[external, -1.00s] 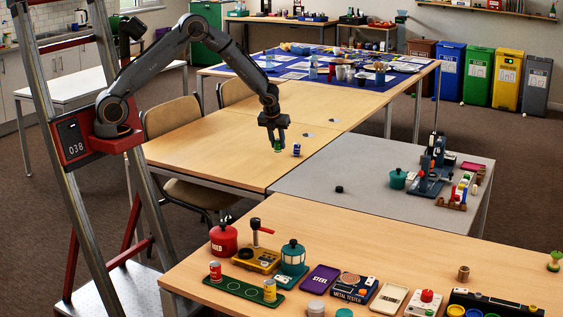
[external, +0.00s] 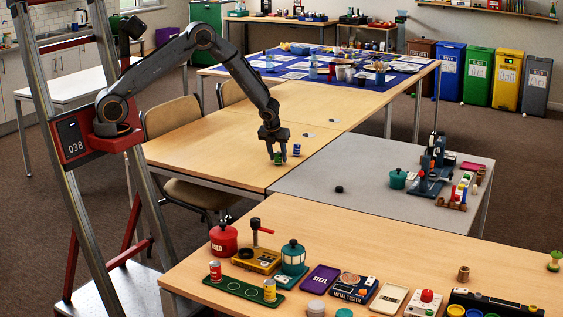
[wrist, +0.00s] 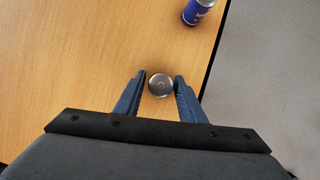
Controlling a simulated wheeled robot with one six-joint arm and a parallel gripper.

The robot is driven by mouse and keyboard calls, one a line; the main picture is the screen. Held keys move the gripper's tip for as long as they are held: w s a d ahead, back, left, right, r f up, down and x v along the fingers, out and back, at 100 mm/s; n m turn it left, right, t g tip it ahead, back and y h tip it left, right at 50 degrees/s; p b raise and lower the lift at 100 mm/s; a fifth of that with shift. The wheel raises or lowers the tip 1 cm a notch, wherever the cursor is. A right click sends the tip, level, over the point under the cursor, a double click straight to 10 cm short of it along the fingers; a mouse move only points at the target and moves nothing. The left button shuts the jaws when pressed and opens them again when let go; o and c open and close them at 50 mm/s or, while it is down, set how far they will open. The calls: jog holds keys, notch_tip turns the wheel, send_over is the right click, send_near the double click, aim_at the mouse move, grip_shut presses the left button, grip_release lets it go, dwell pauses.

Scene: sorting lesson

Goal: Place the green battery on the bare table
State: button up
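The green battery (external: 278,158) is upright between the fingertips of my gripper (external: 277,153), low over the wooden table (external: 215,150). I cannot tell for certain whether its base touches the wood. In the wrist view its round silver top (wrist: 160,85) sits between the two blue-grey fingers of my gripper (wrist: 160,82), which close in on both sides of it. The fingers hide part of its side. A blue battery (external: 297,150) stands just to its right in the external view, and near the top of the wrist view (wrist: 197,11).
A grey table (external: 365,205) adjoins on the right, with a black disc (external: 339,189) and a teal pot (external: 397,179). The front table holds a red canister (external: 223,240) and several other items. Bare wood lies left of my gripper.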

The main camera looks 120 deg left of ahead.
jog(key=shift+o, duration=0.5)
jog(key=shift+r, duration=0.1)
jog(key=shift+r, duration=0.2)
jog(key=b+v, duration=0.1)
jog(key=v, duration=1)
jog(key=shift+r, duration=0.4)
jog(key=shift+d, duration=0.2)
